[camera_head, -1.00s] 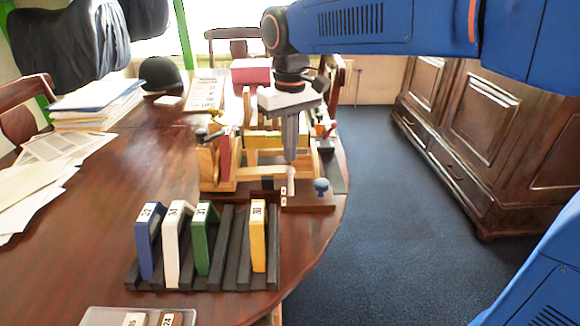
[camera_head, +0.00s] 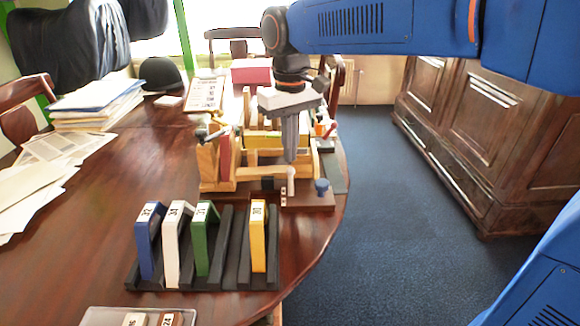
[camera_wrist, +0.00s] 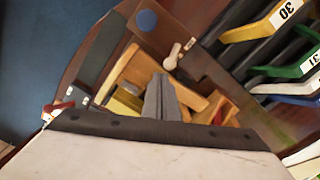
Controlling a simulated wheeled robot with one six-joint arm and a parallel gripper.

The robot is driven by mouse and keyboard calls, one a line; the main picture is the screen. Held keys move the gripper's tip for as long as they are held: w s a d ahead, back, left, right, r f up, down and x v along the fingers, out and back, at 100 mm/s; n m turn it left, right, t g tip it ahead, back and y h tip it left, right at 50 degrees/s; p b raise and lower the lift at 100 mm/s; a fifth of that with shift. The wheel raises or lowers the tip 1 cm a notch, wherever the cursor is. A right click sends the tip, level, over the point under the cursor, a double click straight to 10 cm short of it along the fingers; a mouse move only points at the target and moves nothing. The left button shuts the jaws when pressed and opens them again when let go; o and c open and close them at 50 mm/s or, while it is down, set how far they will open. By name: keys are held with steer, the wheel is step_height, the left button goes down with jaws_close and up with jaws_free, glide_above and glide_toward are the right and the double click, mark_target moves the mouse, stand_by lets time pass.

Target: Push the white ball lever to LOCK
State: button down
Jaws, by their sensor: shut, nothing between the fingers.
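The white ball lever (camera_head: 291,181) stands at the front of the wooden fixture (camera_head: 218,187), beside a small white label. It also shows in the wrist view (camera_wrist: 172,57) as a pale rounded stick on the dark base. My gripper (camera_head: 290,158) points down with its grey fingers shut and empty, just above and behind the lever in the head view. In the wrist view the fingertips (camera_wrist: 159,78) are close to the lever, with a small gap seen between them. Whether they touch cannot be told from the head view. The label text is too small to read.
A red-handled lever (camera_head: 330,131) is at the fixture's far right. A black rack (camera_head: 228,270) with numbered blue, white, green and yellow frames stands in front. Papers (camera_head: 50,165) lie left; the table's middle left is clear.

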mark_target(291, 168)
steer(key=shift+f, duration=1.4)
stand_by(0.6)
steer(key=shift+r, duration=0.3)
steer(key=shift+s, duration=2)
steer(key=shift+w, duration=0.2)
stand_by(0.3)
steer(key=shift+w, duration=0.4)
steer(key=shift+r, duration=0.1)
steer(key=shift+r, duration=3.4)
